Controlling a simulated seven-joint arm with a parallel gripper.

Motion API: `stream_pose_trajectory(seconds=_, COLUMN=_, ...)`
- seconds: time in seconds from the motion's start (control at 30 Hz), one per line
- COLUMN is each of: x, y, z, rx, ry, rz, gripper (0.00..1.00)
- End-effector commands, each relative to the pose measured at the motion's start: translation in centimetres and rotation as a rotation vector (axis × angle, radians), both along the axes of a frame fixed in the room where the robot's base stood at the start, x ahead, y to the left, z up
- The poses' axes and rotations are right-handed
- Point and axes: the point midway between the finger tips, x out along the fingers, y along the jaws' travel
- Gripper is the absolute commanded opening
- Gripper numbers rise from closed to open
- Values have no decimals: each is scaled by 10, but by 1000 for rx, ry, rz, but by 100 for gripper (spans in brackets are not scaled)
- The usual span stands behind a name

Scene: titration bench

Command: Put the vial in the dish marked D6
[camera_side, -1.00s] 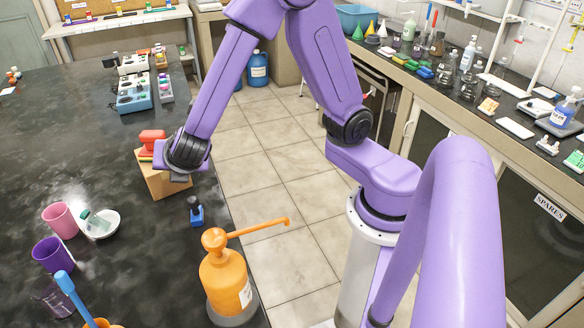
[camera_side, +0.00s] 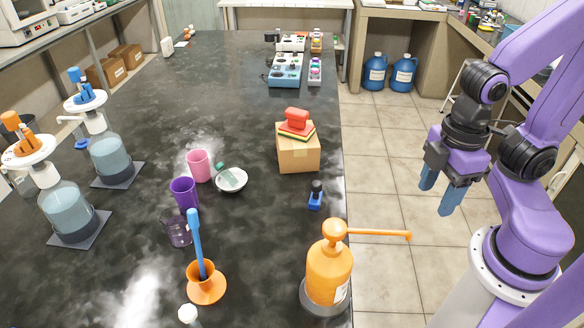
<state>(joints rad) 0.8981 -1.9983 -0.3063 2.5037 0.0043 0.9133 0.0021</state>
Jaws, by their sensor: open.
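My gripper (camera_side: 437,199) hangs over the tiled floor to the right of the black bench, its two blue fingers apart and empty. A small clear container with a green cap (camera_side: 229,175) lies tilted in a round white dish (camera_side: 242,189) on the bench; I cannot tell whether it is the task's vial. A small dark-topped item in a blue base (camera_side: 316,196) stands near the bench's right edge. No D6 marking is legible in this view. My gripper is well away from all of these.
An orange pump bottle (camera_side: 329,270) stands at the bench edge, its spout reaching over the floor. A cardboard box (camera_side: 298,156) carries a red item. Pink (camera_side: 199,166) and purple (camera_side: 184,193) cups stand beside the dish. Racks and coloured blocks (camera_side: 285,70) sit at the far end.

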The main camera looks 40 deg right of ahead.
Motion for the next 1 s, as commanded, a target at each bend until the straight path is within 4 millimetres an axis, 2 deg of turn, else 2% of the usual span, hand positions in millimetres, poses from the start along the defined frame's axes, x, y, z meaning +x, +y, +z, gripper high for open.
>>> stream_pose_trajectory(seconds=0.23, x=2, y=2, z=1, rx=-1, ry=1, rz=-13, gripper=57)
stream_pose_trajectory(seconds=0.37, x=14, y=13, z=5, rx=6, ry=21, rz=-136, gripper=57)
stream_pose_trajectory(seconds=0.47, x=34, y=30, z=10, rx=14, ry=52, rz=-330, gripper=57)
stream_pose_trajectory(seconds=0.67, x=87, y=68, z=21, rx=32, ry=139, rz=-811, gripper=57)
stream_pose_trajectory(seconds=0.8, x=128, y=91, z=26, rx=40, ry=206, rz=-1143, gripper=57)
stream_pose_trajectory(seconds=1.0, x=193, y=114, z=29, rx=42, ry=315, rz=-1609, gripper=57)
